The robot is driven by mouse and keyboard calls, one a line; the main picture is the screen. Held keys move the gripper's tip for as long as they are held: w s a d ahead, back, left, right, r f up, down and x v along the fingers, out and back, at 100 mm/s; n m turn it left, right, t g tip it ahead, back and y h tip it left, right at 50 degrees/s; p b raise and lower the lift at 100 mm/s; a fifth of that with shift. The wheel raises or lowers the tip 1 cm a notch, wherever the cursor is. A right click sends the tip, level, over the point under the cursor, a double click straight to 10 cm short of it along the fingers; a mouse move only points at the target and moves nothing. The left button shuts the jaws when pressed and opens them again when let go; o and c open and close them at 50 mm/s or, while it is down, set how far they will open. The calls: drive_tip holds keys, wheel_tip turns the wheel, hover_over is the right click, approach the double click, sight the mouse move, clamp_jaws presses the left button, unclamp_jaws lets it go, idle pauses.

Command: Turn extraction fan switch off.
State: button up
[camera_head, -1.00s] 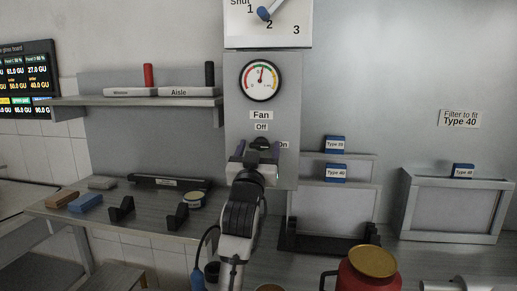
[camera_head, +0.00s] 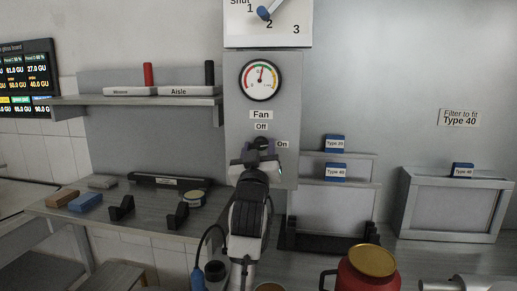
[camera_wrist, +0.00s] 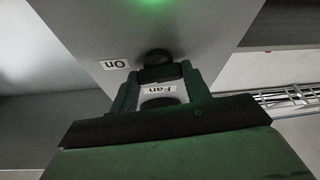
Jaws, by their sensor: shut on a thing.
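The fan switch is a dark rotary knob (camera_head: 261,142) on the grey wall panel (camera_head: 236,130), below the "Fan" label (camera_head: 261,115) and "Off" label (camera_head: 261,127). The "On" label (camera_head: 282,145) is at its right. My gripper (camera_head: 261,149) is at the knob, with a finger on each side. In the wrist view the knob (camera_wrist: 156,58) shows at the fingertips of my gripper (camera_wrist: 160,74), which is shut on it. The "On" label (camera_wrist: 114,64) is upside down there. The fingers partly hide the knob, so I cannot tell which way it points.
A round gauge (camera_head: 261,79) and a white dial board (camera_head: 283,22) are above. A shelf (camera_head: 140,102) is at the left. A grey rack (camera_head: 335,205) stands at the right, and a red container (camera_head: 368,274) in front.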

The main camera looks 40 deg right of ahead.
drive_tip(key=n+y, duration=0.1)
drive_tip(key=n, duration=0.2)
drive_tip(key=n+t+y, duration=0.1)
drive_tip(key=n, duration=0.2)
drive_tip(key=shift+s+d+n+t+y, duration=0.15)
drive_tip(key=shift+n+t+y, duration=0.15)
drive_tip(key=n+y, duration=0.2)
drive_tip(key=n, duration=0.2)
drive_tip(key=shift+r+n, duration=0.1)
drive_tip(key=shift+n, duration=0.3)
drive_tip(key=n+y, duration=0.2)
drive_tip(key=n, duration=0.2)
drive_tip(key=shift+r+n, duration=0.1)
drive_tip(key=shift+n, duration=0.3)
drive_tip(key=shift+n+g+y, duration=0.5)
drive_tip(key=shift+n+g, duration=0.2)
drive_tip(key=shift+n, duration=0.8)
drive_tip(key=shift+o, duration=0.2)
drive_tip(key=o, duration=1)
drive_tip(key=shift+c, duration=0.2)
drive_tip(key=shift+s, duration=0.1)
drive_tip(key=b+v, duration=0.4)
drive_tip(key=v, duration=0.9)
drive_tip(key=shift+s, duration=0.3)
